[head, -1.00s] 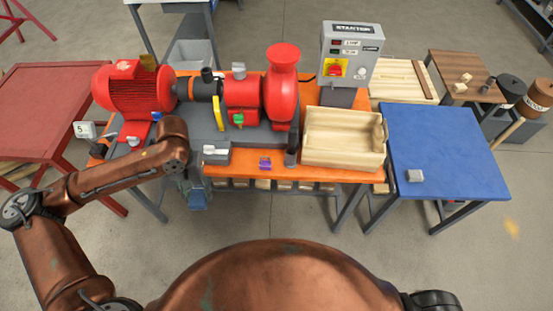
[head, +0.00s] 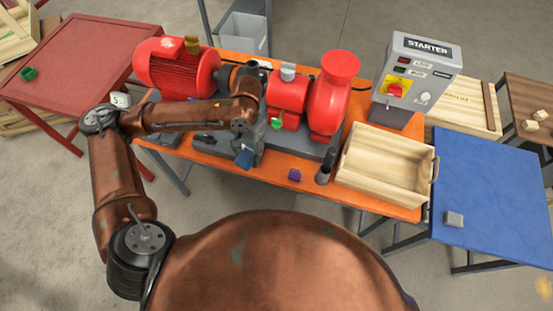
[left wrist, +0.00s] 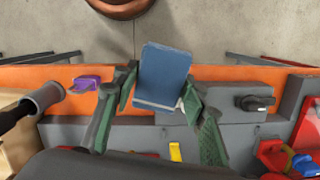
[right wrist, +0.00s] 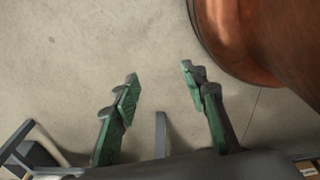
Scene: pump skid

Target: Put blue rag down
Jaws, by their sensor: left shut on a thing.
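The blue rag (head: 244,159) is a small folded block held in my left gripper (head: 246,151), over the front strip of the orange bench. In the left wrist view the rag (left wrist: 163,76) sits between the two green-padded fingers of the left gripper (left wrist: 160,88). It overlaps the bench's orange front edge and the grey skid behind; I cannot tell whether it touches either. My right gripper (right wrist: 161,84) is open and empty above bare concrete floor in the right wrist view. It is out of the head view.
The orange bench (head: 275,176) carries a red motor (head: 176,72), a red pump (head: 328,98), a wooden tray (head: 385,174) and a purple piece (head: 295,174). A starter box (head: 421,72) stands behind. The blue table (head: 495,195) at right and red table (head: 75,60) at left are mostly bare.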

